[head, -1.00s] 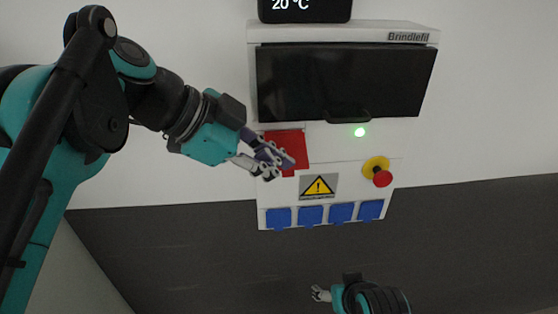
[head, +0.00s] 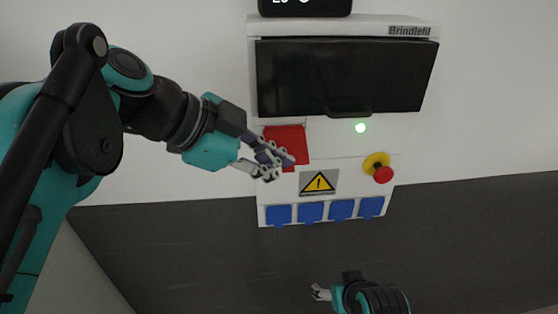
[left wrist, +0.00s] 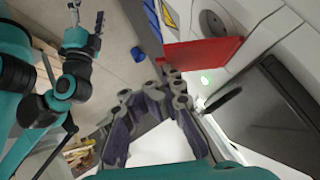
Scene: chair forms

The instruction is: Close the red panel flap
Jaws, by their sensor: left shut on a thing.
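The red panel flap (head: 287,143) is on the left of the white wall unit, below its black door. In the left wrist view the flap (left wrist: 203,53) stands out from the panel face. My left gripper (head: 276,168) is at the flap's lower left and covers part of it. Its fingertips (left wrist: 162,84) come together at the flap's near edge, shut on it. The exact contact is hard to see. My right gripper (head: 320,293) is low in the head view, far below the unit. Its fingers are too small to judge.
The unit has a black door (head: 345,75) with a handle, a green light (head: 361,128), a red knob on a yellow base (head: 383,174), a warning sign (head: 319,182) and a row of blue covers (head: 310,212). The space below the unit is clear.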

